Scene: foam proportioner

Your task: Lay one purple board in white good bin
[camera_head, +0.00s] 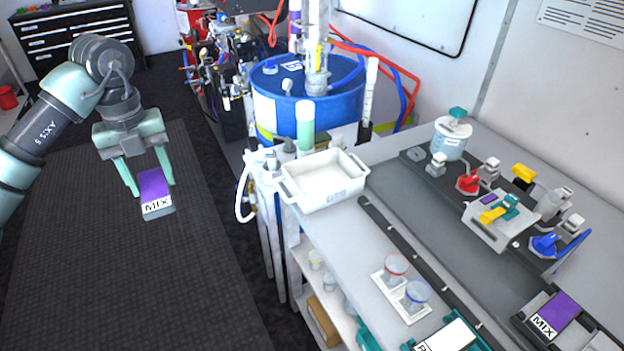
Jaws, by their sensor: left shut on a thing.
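My left gripper (146,184) is shut on a purple board (153,188) with a white end that reads MIX. It holds the board in the air over the dark floor mat, left of the bench and apart from it. The white bin (325,204) stands on the near left corner of the bench top, below the blue drum; its inside looks empty. A second purple board (562,308), also marked MIX, lies in a dark holder at the lower right. My right gripper is not in view.
A blue drum (308,108) with hoses stands behind the bin. Two cups on a white tray (400,296) sit on the bench's front part. A valve assembly (492,222) and a clear jar (451,140) stand at the right. Open floor lies left of the bench.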

